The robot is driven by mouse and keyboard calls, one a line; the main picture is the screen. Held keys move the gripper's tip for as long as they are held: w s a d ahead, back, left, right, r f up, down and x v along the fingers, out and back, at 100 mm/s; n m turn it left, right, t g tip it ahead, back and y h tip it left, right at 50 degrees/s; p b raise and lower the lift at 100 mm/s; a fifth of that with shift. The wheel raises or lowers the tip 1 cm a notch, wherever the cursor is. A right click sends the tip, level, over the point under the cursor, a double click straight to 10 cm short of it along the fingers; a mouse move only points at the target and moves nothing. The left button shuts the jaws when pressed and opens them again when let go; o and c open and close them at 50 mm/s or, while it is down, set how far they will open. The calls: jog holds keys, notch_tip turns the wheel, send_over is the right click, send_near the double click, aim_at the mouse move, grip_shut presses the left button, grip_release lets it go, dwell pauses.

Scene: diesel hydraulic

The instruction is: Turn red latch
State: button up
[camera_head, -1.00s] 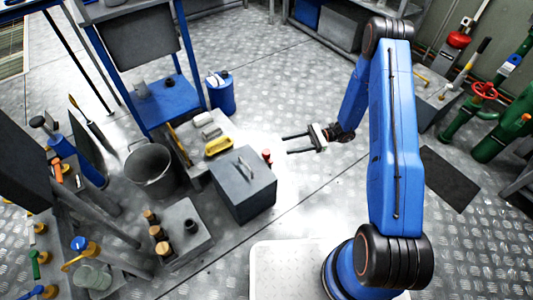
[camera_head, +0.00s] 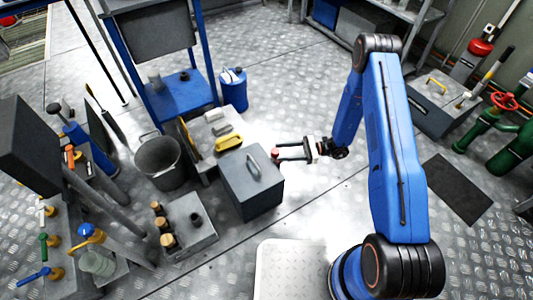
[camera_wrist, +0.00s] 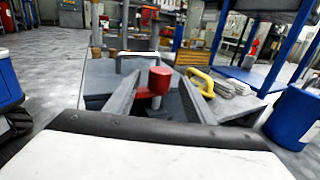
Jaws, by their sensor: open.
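The red latch (camera_head: 277,153) is a small red knob at the right side of the grey box (camera_head: 251,184), which has a metal handle on top. My gripper (camera_head: 281,151) is open, level with the latch, its fingers reaching left toward the box. In the wrist view the red latch (camera_wrist: 158,79) stands upright between the two fingers of my gripper (camera_wrist: 160,88), with a gap on each side. The grey box (camera_wrist: 100,78) with its pale handle lies just behind it. The latch's lower part is partly hidden by my gripper.
A yellow-handled item (camera_head: 229,143) lies on the low bench behind the box. A bucket (camera_head: 160,161) and a block with brown-topped pegs (camera_head: 198,226) stand to the left. A blue canister (camera_head: 233,88) stands behind. The floor right of the box is clear.

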aim_at(266, 157)
jog(key=a, duration=0.5)
jog(key=s+a, duration=0.1)
jog(key=a, duration=0.2)
jog(key=shift+s, duration=0.1)
jog(key=c, duration=1.1)
